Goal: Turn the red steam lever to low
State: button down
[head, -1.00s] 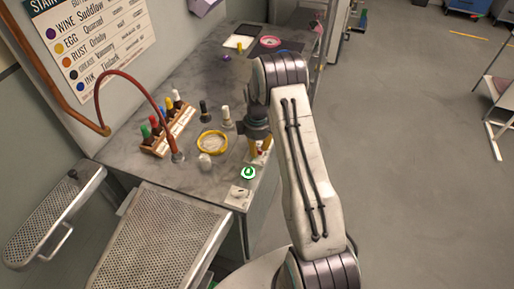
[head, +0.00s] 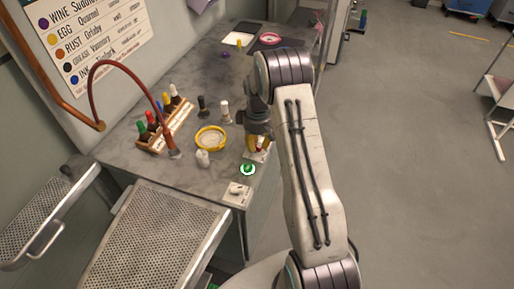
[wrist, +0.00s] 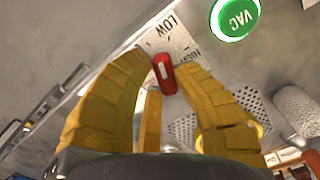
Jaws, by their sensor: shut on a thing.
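The red steam lever (wrist: 165,82) sits between my gripper's fingertips (wrist: 168,88) in the wrist view, on a pale plate (wrist: 190,46) marked LOW and HIGH. A white stripe on the lever points toward the top of the picture; I cannot tell exactly which mark it meets. My gripper's yellow fingers are closed on the lever. In the head view the gripper (head: 254,143) is low over the plate at the table's right edge, and a bit of the red lever (head: 261,142) shows beside the fingers.
A green VAC button (head: 247,169) is close to the lever; it also shows in the wrist view (wrist: 236,16). A white plate with a knob (head: 237,193) is nearer the front. A yellow-rimmed dish (head: 210,138), bottles and a bottle rack (head: 158,138) stand to the left.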

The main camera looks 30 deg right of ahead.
aim_at(258, 145)
jog(key=shift+s+f+m+b, duration=0.15)
jog(key=shift+m+b, duration=0.95)
jog(key=shift+m, duration=1)
jog(key=c, duration=0.9)
grip_release()
jog(key=shift+c, duration=0.2)
notch_tip(258, 145, up, 12)
